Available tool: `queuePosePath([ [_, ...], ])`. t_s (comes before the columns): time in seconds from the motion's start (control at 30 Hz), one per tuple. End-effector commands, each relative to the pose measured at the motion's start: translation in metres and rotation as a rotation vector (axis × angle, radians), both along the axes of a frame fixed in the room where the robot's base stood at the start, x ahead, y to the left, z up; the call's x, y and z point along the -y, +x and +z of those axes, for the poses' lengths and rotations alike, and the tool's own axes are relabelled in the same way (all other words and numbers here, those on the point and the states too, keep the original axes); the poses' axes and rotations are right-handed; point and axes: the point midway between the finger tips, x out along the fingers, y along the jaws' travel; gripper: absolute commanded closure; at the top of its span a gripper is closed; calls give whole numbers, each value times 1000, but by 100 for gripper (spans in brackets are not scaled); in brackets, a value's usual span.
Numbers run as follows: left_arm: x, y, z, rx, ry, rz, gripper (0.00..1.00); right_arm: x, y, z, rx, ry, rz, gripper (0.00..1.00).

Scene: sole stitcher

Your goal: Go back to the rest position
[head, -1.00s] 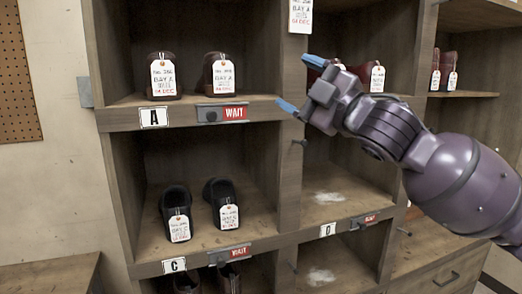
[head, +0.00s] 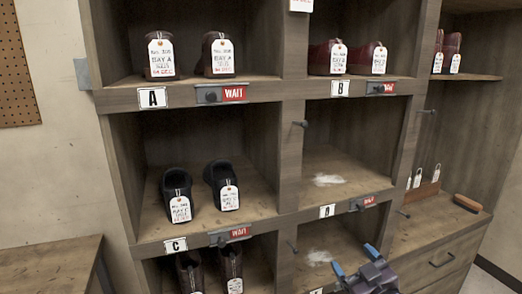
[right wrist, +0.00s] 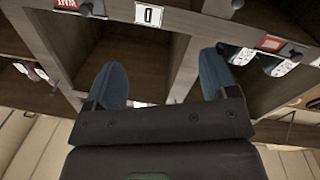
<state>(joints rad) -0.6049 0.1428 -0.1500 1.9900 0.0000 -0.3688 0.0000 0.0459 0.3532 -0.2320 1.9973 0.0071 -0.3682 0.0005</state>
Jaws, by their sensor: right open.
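My right gripper (head: 355,262) is at the bottom of the head view, in front of the lower right part of the shelf unit (head: 292,160). Its two blue fingers are apart, with nothing between them. In the right wrist view the open gripper (right wrist: 162,78) points at the shelf's wooden edges, and no object is in it. Most of the right arm is out of the head view. My left gripper is in neither view.
Brown shoes (head: 217,52) stand in bay A, dark red shoes (head: 325,58) in bay B, black shoes (head: 222,182) in bay C. The bay below B is empty except for a white patch (head: 328,180). A brush-like item (head: 467,203) lies on the right counter.

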Motion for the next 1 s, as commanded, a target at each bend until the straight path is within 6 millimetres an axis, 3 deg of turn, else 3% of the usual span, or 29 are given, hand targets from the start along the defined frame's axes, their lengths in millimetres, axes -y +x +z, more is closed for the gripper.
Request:
queuePosePath([
  [0.03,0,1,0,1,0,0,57,8,-14,-26,-51,19,-30,21],
  [0.2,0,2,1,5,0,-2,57,32,-64,-98,-202,80,-123,21],
  [0.5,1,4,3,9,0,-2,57,57,-177,-201,-457,163,-273,21],
  [0.6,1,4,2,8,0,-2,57,59,-209,-222,-519,174,-302,21],
  [0.73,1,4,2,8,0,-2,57,63,-235,-237,-569,174,-323,21],
  [1.0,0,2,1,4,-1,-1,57,65,-244,-242,-586,171,-329,21],
])
